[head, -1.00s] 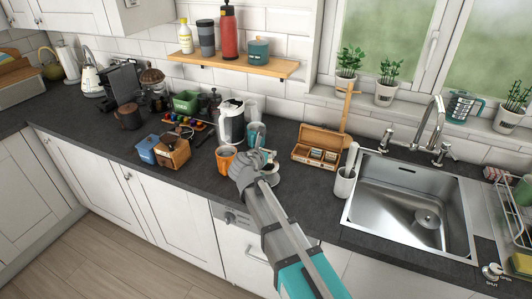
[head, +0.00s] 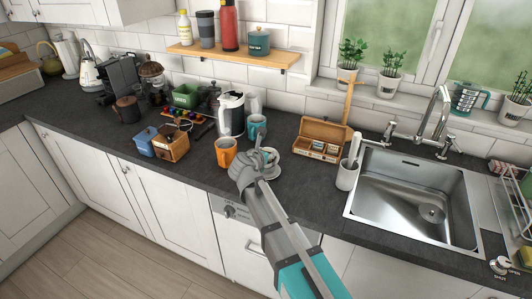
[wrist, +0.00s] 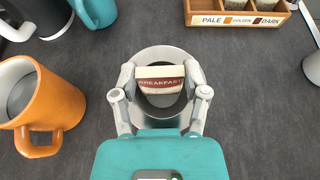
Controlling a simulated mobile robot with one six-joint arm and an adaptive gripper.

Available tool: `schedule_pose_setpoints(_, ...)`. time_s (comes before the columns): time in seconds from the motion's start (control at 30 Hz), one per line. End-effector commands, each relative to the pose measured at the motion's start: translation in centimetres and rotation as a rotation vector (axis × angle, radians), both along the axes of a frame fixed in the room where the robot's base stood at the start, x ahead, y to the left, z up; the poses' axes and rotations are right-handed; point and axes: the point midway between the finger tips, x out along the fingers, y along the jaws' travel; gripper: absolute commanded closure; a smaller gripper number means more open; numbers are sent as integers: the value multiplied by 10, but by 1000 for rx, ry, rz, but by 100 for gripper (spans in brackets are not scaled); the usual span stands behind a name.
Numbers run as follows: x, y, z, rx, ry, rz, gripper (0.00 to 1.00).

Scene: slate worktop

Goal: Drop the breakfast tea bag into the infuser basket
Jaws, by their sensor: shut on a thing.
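My gripper (wrist: 160,78) is shut on the breakfast tea bag (wrist: 159,84), a cream packet with a dark red band reading BREAKFAST. The tea bag lies across the opening of a round grey metal vessel, apparently the infuser basket (wrist: 163,53), in the wrist view. The basket's rim shows around the bag and its inside is dark. The bag appears above the opening; the height between them cannot be told.
An orange mug (wrist: 50,95) stands close on the left, with a teal mug (wrist: 97,10) behind it. A wooden tea box (head: 319,153) with PALE, GOLDEN and DARK labels stands behind right. The sink (head: 405,200) lies further right. Worktop right of the basket is clear.

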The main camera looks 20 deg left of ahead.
Motion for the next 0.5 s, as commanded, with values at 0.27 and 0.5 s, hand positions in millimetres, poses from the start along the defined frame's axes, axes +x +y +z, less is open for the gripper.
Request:
schedule_pose_setpoints(0.27, 1, -1, -2, 0, 0, -1, 57)
schedule_pose_setpoints(0.5, 1, -1, -2, 0, 0, -1, 32)
